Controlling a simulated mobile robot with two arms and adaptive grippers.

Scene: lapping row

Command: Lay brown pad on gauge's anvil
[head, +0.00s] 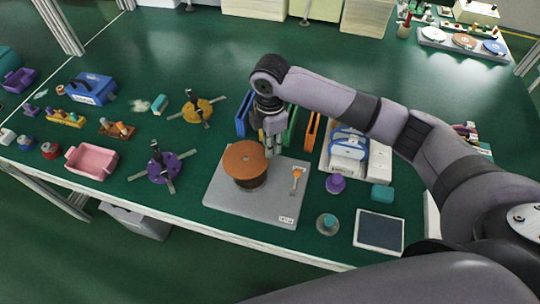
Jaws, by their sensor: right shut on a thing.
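The brown pad (244,158) is a round disc over the gauge's anvil, a dark round block (252,184) that shows only as a band under the pad. The gauge's grey base plate (225,202) lies flat on the green bench. My right gripper (270,146) points down at the pad's back right edge and is shut on it. The fingertips are small here and partly merge with the pad's edge. The pad looks about level and centred; I cannot tell if it rests fully on the anvil. My left gripper is not in view.
An orange-topped lever (296,178) stands on the plate's right part. A purple knob (335,184), a teal knob (327,223) and a dark tablet (379,231) lie to the right. Upright coloured boards stand behind the gripper. A purple spoked disc (163,167) lies left.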

